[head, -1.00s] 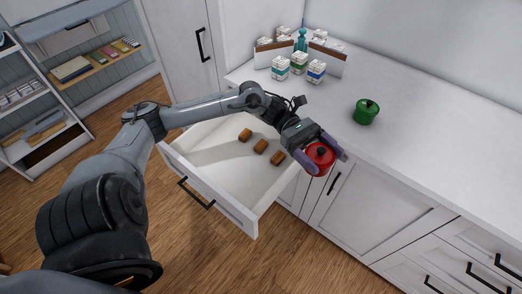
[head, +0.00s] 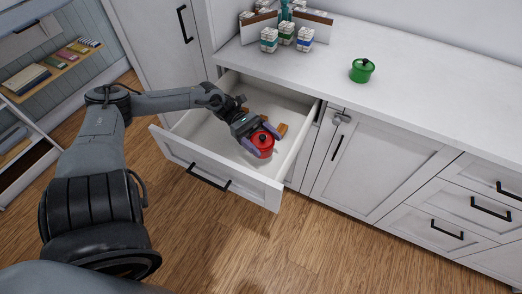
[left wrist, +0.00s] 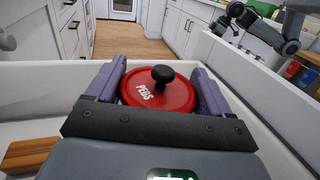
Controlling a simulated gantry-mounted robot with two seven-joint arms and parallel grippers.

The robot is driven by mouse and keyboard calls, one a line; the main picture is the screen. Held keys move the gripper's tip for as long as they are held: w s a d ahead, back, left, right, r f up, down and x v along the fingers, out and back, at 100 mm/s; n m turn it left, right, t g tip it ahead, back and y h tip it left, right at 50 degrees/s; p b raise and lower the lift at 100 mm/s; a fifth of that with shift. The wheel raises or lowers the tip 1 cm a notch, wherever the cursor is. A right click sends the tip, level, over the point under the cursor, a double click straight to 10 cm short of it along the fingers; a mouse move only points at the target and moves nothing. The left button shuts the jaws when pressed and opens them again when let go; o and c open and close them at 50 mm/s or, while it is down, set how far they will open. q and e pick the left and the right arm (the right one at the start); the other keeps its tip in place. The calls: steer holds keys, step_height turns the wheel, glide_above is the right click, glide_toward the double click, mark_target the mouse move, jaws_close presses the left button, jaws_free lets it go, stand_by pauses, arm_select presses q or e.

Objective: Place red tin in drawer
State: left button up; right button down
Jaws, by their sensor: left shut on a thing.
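The red tin (head: 262,144) has a round red lid with a black knob. In the left wrist view the red tin (left wrist: 160,92) shows the word "PEGS" on its lid. My left gripper (head: 257,141) is shut on the red tin, with a purple finger on either side of it. The white drawer (head: 222,180) is pulled out. The gripper and tin are over the drawer's interior, within its walls. I cannot tell whether the tin touches the drawer floor. My right gripper does not show.
Small brown blocks (head: 282,129) lie in the drawer, partly hidden by my arm. A green tin (head: 361,70) stands on the white counter (head: 420,95). Several white containers (head: 286,34) stand at the counter's back left. A cabinet door (head: 350,165) is right of the drawer.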

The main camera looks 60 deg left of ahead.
arm_select(q)
steer(key=shift+f+b, duration=0.35)
steer(key=shift+f, duration=0.75)
steer(key=shift+w+f+b, duration=0.15)
steer(key=shift+f+b, duration=0.15)
steer(key=shift+b, duration=0.05)
step_height(320, 180, down, 3)
steer(key=shift+f+b, duration=0.2)
steer(key=shift+b, duration=1)
steer(key=shift+r, duration=0.1)
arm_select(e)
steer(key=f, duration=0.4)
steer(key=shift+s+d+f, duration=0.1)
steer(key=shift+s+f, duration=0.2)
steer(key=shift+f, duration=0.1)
arm_select(q)
steer(key=o, duration=1)
steer(key=shift+f, duration=0.2)
steer(key=shift+c, duration=0.2)
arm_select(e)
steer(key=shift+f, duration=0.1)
